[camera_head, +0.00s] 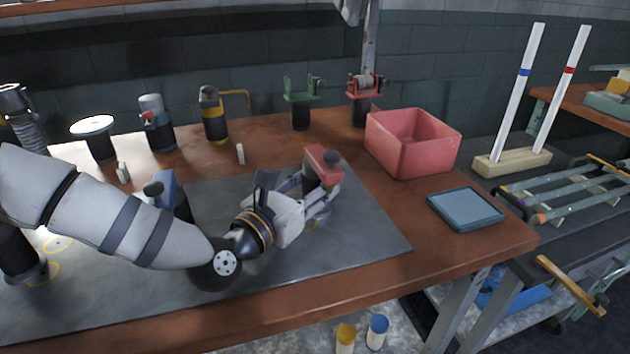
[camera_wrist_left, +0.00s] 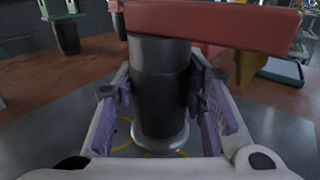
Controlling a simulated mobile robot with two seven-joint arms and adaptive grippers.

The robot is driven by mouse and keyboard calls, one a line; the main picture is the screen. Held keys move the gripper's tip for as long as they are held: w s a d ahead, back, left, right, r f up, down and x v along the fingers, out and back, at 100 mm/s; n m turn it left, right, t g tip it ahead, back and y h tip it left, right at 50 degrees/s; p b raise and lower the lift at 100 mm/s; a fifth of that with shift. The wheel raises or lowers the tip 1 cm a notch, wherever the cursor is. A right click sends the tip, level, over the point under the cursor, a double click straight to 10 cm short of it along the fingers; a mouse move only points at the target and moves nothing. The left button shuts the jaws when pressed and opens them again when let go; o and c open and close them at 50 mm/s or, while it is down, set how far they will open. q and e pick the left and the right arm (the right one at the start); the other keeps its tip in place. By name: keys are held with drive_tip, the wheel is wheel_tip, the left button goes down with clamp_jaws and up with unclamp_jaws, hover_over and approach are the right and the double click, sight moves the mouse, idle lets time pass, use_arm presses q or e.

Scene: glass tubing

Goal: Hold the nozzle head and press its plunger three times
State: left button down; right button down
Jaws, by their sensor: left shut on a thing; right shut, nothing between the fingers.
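The nozzle head has a red top (camera_head: 322,168) with a dark round knob, the plunger (camera_head: 332,156). It stands upright on the grey mat. My left gripper (camera_head: 308,200) reaches in from the left and is shut on the body below the red top. In the left wrist view, the dark cylindrical body (camera_wrist_left: 160,90) with its grey collar is between the purple finger pads. The red top spans the upper edge there, and the plunger cannot be made out. I cannot make out my right gripper in either view.
A blue-topped head (camera_head: 167,188) stands behind my left arm. Green (camera_head: 300,88) and red (camera_head: 366,85) fixtures stand at the back. A pink bin (camera_head: 412,145) and a blue tray (camera_head: 465,209) are to the right. The mat's front right part (camera_head: 350,250) is clear.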

use_arm(q)
drive_tip(key=c, duration=0.9)
unclamp_jaws()
drive_tip(key=shift+c, duration=0.2)
drive_tip(key=v, duration=1.1)
drive_tip(key=shift+a, duration=0.1)
drive_tip(key=shift+s+a, duration=0.15)
drive_tip(key=shift+s, duration=0.25)
